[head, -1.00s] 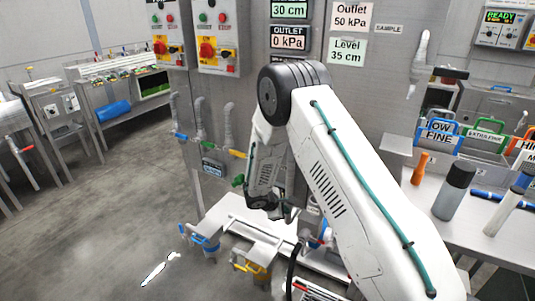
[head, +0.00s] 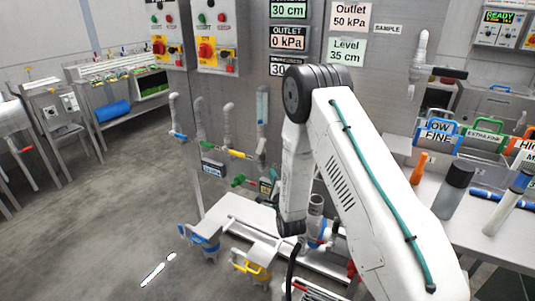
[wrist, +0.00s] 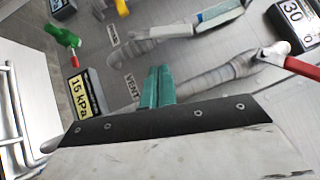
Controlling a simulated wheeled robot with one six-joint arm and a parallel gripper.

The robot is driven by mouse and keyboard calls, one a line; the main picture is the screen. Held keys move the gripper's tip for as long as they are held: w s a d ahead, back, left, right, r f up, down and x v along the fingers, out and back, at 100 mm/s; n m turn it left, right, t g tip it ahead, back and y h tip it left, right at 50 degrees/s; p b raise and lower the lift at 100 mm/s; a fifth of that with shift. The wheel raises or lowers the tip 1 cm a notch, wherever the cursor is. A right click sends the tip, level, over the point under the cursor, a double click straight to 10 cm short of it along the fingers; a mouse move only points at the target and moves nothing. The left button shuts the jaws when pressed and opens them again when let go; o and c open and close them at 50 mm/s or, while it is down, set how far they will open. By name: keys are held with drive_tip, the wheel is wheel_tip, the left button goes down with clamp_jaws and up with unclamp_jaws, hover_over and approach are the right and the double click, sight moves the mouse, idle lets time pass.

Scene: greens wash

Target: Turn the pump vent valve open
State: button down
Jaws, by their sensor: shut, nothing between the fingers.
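In the wrist view my gripper (wrist: 157,86) has its two teal fingers together, with nothing between them. A VENT label (wrist: 132,88) is on the grey panel just left of the fingers. A ribbed grey pipe (wrist: 222,74) runs up to the right from behind the fingers. A red valve handle (wrist: 290,64) stands at that pipe's right end, apart from my fingers; it appears to belong to the vent pipe. In the head view my arm hides the fingers and I cannot make out this handle clearly.
A green handle (wrist: 62,36), a yellow handle (wrist: 122,7) and a 15 kPa display (wrist: 82,96) are left of my gripper. Another display (wrist: 294,22) is at upper right. A yellow-handled pump fitting (head: 250,266) stands low; open floor (head: 100,210) lies left.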

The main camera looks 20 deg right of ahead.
drive_tip(key=r+m+t, duration=0.1)
drive_tip(key=r, duration=0.1)
approach(259, 150)
drive_tip(key=w+d+r, duration=0.3)
drive_tip(key=w, duration=0.2)
drive_tip(key=shift+w+r+m+h, duration=0.15)
drive_tip(key=shift+m+h, duration=0.15)
